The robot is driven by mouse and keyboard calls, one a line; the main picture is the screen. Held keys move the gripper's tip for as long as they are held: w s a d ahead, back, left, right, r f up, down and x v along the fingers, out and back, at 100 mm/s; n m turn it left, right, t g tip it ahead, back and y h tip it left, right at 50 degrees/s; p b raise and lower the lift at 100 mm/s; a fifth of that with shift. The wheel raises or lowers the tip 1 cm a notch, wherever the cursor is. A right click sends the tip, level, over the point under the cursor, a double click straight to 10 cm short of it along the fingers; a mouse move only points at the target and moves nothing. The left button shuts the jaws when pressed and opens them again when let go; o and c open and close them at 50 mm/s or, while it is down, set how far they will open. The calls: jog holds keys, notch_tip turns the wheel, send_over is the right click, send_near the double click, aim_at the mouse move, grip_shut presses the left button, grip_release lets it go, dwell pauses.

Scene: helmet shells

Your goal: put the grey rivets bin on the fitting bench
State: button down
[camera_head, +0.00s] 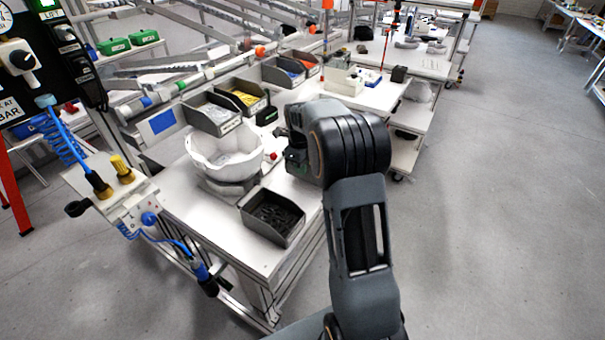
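A grey open bin (290,236) with dark small parts in it sits at the front of the near white bench (206,208). Another grey bin (216,126) with pale metallic parts and a small label stands at the back of this bench. I cannot read the labels, so I cannot tell which bin holds the rivets. My gripper (296,158) is over the right side of the bench, behind and above the dark-parts bin and apart from it. My wrist covers most of its fingers, so I cannot see whether they are open or hold anything.
A white helmet shell (224,152) rests on a stand left of my gripper. A test unit (118,200) with blue hoses is at the left. The grey floor (490,200) at right is clear.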

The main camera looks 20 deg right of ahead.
jog(key=shift+f+p, duration=0.3)
jog(key=shift+f, duration=1.4)
jog(key=shift+f, duration=0.1)
jog(key=c, duration=1.3)
grip_release()
